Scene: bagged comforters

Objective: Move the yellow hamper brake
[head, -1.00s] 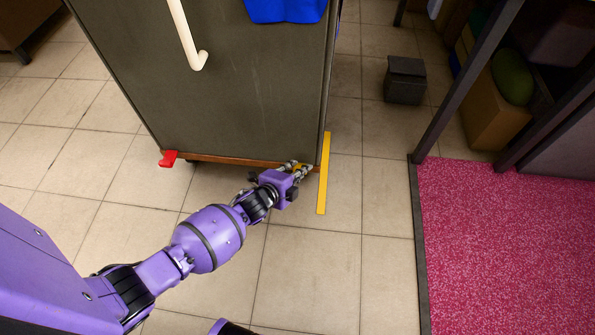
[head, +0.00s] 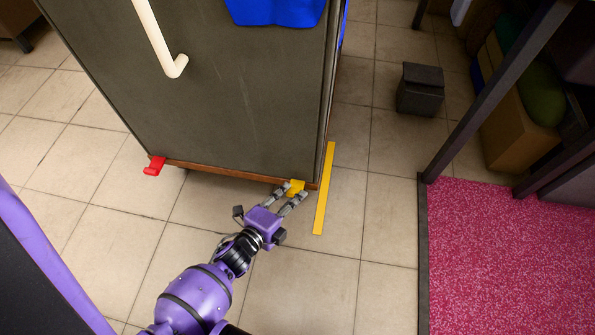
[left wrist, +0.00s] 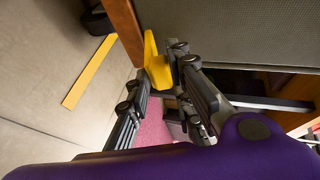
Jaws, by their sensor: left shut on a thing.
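The yellow brake (head: 296,187) sits at the bottom right corner of the dark grey hamper (head: 230,100), on its brown base edge. My left gripper (head: 291,194) is at that corner, its fingers on either side of the brake and shut on it. In the left wrist view the yellow brake (left wrist: 158,66) shows between the fingertips of my left gripper (left wrist: 160,85). A red brake (head: 154,166) sticks out at the hamper's bottom left corner. My right gripper is not in view.
A yellow floor strip (head: 324,188) lies just right of the hamper. A small dark box (head: 420,89) stands behind it. A dark frame post (head: 480,110) and a pink mat (head: 510,250) are on the right. The tiled floor in front is clear.

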